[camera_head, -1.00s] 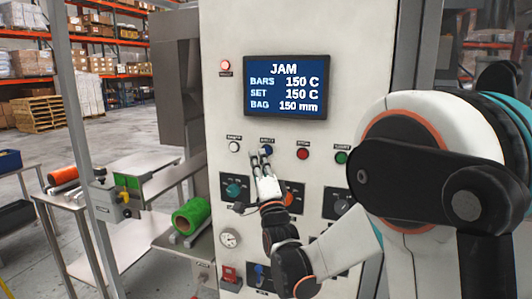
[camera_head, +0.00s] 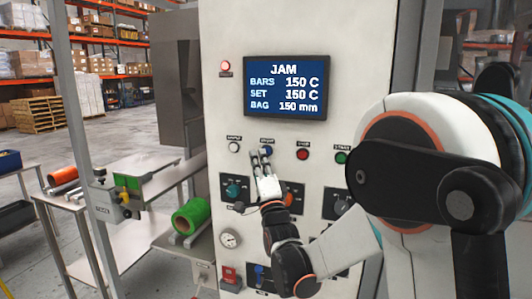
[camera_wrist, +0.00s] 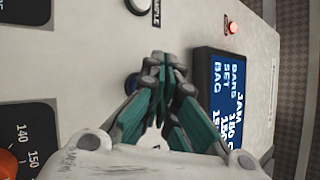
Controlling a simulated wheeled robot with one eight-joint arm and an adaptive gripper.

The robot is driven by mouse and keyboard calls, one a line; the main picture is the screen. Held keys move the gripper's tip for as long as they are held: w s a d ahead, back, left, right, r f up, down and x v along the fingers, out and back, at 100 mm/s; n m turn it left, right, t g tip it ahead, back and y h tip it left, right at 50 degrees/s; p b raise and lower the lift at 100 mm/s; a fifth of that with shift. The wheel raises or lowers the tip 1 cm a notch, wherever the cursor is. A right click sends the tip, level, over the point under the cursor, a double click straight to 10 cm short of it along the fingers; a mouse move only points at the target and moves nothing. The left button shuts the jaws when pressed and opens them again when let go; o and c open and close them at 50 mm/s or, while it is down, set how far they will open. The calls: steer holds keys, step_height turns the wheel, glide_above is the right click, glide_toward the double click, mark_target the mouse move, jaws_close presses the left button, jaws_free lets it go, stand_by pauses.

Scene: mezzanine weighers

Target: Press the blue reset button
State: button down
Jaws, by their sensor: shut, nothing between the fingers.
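The blue reset button (camera_head: 268,149) is on the upright white panel, under a small label and below the screen. My fingertips partly cover it in the head view. In the wrist view the blue button (camera_wrist: 131,84) shows in a dark ring, beside my fingers and partly hidden by them. My gripper (camera_head: 262,154) is shut and empty, with its tips at or just in front of the button. The wrist view also shows the closed fingers (camera_wrist: 165,62). I cannot tell whether the tips touch the button.
A white button (camera_head: 234,147) is left of the blue one; red (camera_head: 302,154) and green (camera_head: 341,157) buttons are to the right. The screen (camera_head: 286,87) above reads JAM. A lit red lamp (camera_head: 225,66) is beside it. Knobs (camera_head: 233,190) are below.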

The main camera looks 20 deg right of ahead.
stand_by(0.6)
steer(key=shift+w+d, duration=0.25)
steer(key=shift+w, duration=0.1)
steer(key=shift+w+d, duration=0.25)
steer(key=shift+w, duration=0.1)
stand_by(0.7)
steer(key=shift+s+a, duration=0.1)
steer(key=shift+s, duration=0.05)
steer(key=shift+s+a, duration=0.4)
steer(key=shift+s, duration=0.15)
stand_by(0.3)
steer(key=s+a, duration=0.1)
steer(key=s, duration=0.1)
steer(key=s+a, duration=0.2)
stand_by(0.4)
stand_by(0.5)
